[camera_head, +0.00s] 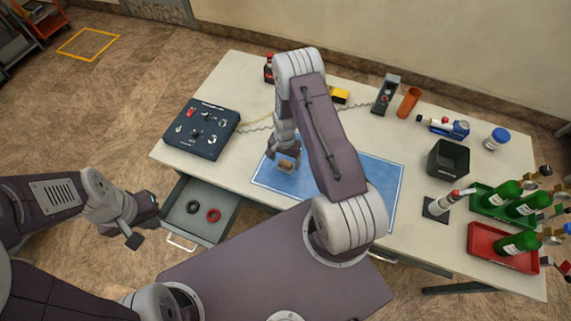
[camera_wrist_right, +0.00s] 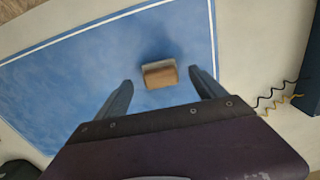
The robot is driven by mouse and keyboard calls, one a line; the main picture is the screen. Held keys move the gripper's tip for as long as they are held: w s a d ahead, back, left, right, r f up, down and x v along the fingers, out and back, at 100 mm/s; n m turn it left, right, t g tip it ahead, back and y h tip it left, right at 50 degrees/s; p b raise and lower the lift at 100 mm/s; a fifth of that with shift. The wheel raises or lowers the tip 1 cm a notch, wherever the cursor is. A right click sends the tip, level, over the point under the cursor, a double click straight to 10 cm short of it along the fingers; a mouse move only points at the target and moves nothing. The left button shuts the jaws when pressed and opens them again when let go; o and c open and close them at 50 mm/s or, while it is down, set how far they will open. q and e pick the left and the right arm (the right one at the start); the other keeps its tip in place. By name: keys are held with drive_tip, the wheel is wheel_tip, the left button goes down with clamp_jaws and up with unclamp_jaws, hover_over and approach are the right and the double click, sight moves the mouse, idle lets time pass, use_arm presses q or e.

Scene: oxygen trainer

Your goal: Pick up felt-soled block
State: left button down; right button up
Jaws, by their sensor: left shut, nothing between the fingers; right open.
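The felt-soled block (camera_head: 286,165) is a small brown block with a paler layer along one side. It is at the blue mat (camera_head: 384,178) on the table. In the right wrist view the block (camera_wrist_right: 160,75) appears just beyond and between my fingertips, over the blue mat (camera_wrist_right: 80,85). My right gripper (camera_head: 284,155) is open above the mat, close to the block; its two fingers also show in the right wrist view (camera_wrist_right: 160,82). I see no finger contact with the block. My left gripper (camera_head: 140,228) is shut and empty, off the table to the left.
A dark control box (camera_head: 200,128) stands left of the mat. An open drawer (camera_head: 178,215) below holds a black and a red ring. A black bin (camera_head: 448,160), an orange cup (camera_head: 409,102) and trays (camera_head: 480,258) with green bottles stand on the right.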

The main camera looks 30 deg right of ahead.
sight(285, 164)
wheel_tip(285, 164, down, 2)
drive_tip(key=shift+f, duration=0.25)
drive_tip(key=shift+w+f, duration=0.1)
drive_tip(key=shift+f, duration=0.3)
use_arm(q)
drive_tip(key=shift+r, duration=0.5)
use_arm(e)
drive_tip(key=c, duration=1.5)
drive_tip(key=shift+o, duration=0.2)
drive_tip(key=shift+r, duration=0.1)
